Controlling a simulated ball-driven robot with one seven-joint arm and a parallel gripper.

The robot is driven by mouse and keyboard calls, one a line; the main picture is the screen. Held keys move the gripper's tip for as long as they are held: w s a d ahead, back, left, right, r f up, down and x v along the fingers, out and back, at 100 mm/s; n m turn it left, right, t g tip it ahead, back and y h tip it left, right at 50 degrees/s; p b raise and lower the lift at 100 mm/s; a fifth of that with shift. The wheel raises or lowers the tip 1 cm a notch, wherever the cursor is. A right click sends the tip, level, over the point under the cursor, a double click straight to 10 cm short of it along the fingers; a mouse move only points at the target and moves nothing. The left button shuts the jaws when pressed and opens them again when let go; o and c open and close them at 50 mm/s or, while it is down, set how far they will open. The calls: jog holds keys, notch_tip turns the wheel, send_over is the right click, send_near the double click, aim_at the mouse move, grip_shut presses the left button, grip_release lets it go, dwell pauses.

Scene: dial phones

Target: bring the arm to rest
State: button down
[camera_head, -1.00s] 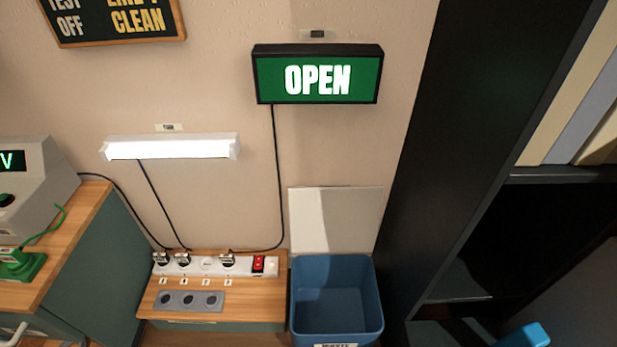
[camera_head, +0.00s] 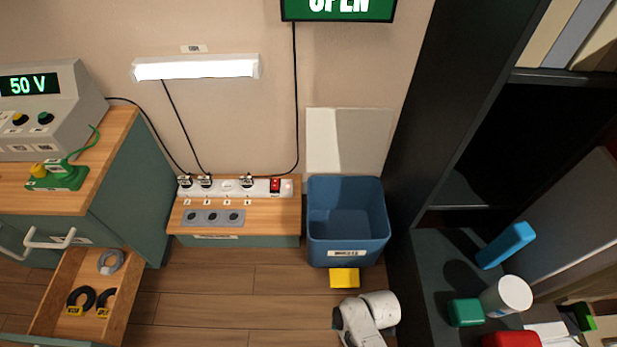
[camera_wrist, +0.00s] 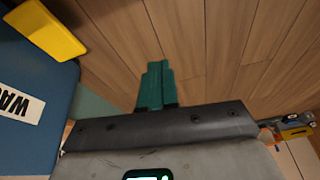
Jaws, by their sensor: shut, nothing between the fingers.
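My gripper shows in the wrist view (camera_wrist: 155,85), with its teal fingers together and nothing between them. It points over the wooden floor (camera_wrist: 215,50). In the head view, part of my white arm shows at the bottom edge, below the blue bin (camera_head: 347,247). The gripper's fingers cannot be made out there. A yellow block (camera_head: 344,278) is low at the bin's front; it also shows in the wrist view (camera_wrist: 45,28), to the upper left of my fingers and apart from them.
An open drawer (camera_head: 135,300) stands out at lower left, below the bench with the meter (camera_head: 50,110). A power strip (camera_head: 225,187) sits on a low cabinet left of the bin. A dark shelf (camera_head: 430,250) with a cup (camera_head: 507,294) is at right. Floor between is clear.

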jog(key=s+d+r+m+h, duration=0.2)
jog(key=s+d+r+m, duration=0.4)
jog(key=d+r+m, duration=0.5)
jog(key=s+d+r+m+h, duration=0.2)
jog(key=s+d+r+m, duration=0.5)
jog(key=r, duration=0.6)
notch_tip(320, 180, up, 32)
jog(key=w+d+n+p, duration=0.1)
jog(key=p, duration=3.2)
jog(key=shift+w+r+t, duration=0.2)
jog(key=shift+r+t, duration=0.05)
jog(key=shift+t, duration=0.15)
